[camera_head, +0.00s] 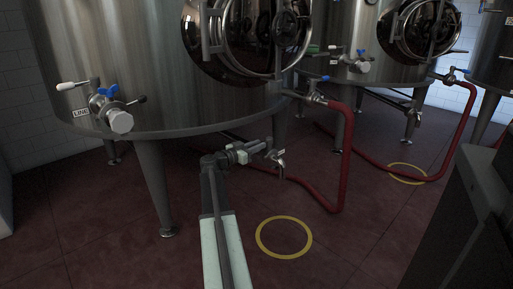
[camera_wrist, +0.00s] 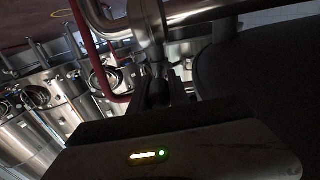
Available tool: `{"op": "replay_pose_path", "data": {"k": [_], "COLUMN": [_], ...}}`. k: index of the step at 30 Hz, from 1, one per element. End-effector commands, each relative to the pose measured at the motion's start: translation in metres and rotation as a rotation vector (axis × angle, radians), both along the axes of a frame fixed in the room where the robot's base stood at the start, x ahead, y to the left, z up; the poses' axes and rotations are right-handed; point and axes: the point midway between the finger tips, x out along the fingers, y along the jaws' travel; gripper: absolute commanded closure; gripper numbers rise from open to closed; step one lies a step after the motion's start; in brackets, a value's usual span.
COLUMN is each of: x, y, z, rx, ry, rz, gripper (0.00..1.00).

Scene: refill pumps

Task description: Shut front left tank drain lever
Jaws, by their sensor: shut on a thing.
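The front left tank (camera_head: 120,55) is a large steel vessel on legs in the head view. Its drain outlet (camera_head: 281,165) shows low beneath the tank, at the end of my arm. My gripper (camera_head: 265,149) is at this outlet, small and dark in the head view. In the wrist view, my gripper (camera_wrist: 162,88) is shut on the drain lever (camera_wrist: 158,69), a small grey part just below a steel valve and pipe (camera_wrist: 146,30). The fingers hide much of the lever, so its exact angle cannot be told.
A red hose (camera_head: 346,150) hangs from the tank's side valve and runs along the floor behind my gripper. A tank leg (camera_head: 154,185) stands left of my arm. A yellow ring (camera_head: 284,237) marks open floor at the right.

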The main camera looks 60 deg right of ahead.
Motion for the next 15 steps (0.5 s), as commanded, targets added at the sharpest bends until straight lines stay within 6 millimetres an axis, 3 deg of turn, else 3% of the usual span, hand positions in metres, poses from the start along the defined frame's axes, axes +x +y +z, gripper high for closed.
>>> {"op": "replay_pose_path", "data": {"k": [1, 6, 7, 8, 9, 15], "x": [0.010, 0.006, 0.005, 0.004, 0.003, -0.005], "y": [-0.002, -0.006, -0.007, -0.007, -0.008, -0.010], "z": [0.001, 0.001, 0.001, 0.001, 0.001, 0.001], "rx": [-0.002, -0.002, -0.002, -0.002, -0.002, -0.001], "ry": [0.002, 0.003, 0.003, 0.003, 0.003, 0.002], "rz": [0.024, 0.018, 0.017, 0.015, 0.013, 0.003], "gripper": [1.00, 1.00, 0.69, 0.61, 0.57, 0.57]}}
